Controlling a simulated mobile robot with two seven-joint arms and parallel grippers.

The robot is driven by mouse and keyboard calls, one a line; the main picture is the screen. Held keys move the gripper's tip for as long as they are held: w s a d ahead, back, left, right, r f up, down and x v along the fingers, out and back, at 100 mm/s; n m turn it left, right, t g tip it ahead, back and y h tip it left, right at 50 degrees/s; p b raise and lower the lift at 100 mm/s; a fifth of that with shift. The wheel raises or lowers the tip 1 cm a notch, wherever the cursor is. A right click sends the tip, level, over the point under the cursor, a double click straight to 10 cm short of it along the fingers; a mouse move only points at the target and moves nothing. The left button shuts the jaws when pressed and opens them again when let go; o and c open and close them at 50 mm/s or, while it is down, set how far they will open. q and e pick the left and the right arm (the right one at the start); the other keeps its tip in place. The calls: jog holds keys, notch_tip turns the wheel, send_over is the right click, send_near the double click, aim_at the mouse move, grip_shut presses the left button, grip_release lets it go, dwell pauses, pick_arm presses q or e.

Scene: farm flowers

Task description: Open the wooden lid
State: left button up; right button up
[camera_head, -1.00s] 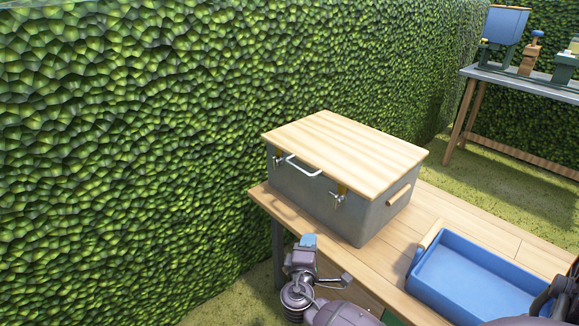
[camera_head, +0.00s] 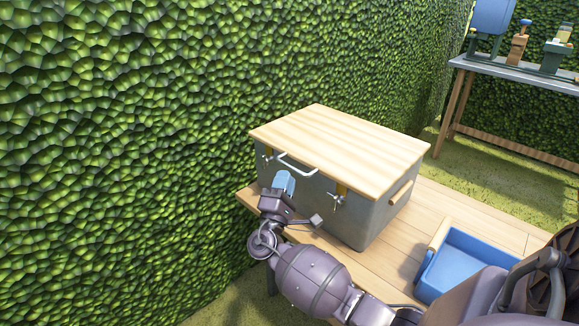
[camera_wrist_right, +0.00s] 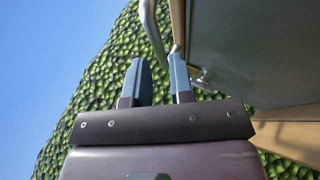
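The wooden lid (camera_head: 345,145) is pale and planked and lies flat and closed on a grey box (camera_head: 360,213) on the table. A white bar handle (camera_head: 297,167) sticks out from the lid's front edge. My right gripper (camera_head: 284,182) is just in front of and below the handle, fingertips up. In the right wrist view the gripper (camera_wrist_right: 157,75) has its two blue fingers apart, with nothing between them. The handle (camera_wrist_right: 152,30) passes just beyond the fingertips there, and the lid's edge (camera_wrist_right: 178,25) is to the right. My left gripper is not in view.
Metal latches (camera_head: 337,199) hang on the box front, and a wooden side grip (camera_head: 401,191) is on its right. A blue tray (camera_head: 470,262) stands on the wooden table (camera_head: 490,215). A hedge (camera_head: 150,120) rises behind. Another table (camera_head: 505,75) with tools stands far right.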

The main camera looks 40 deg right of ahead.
aim_at(289, 166)
jog(key=shift+x, duration=2.15)
grip_shut()
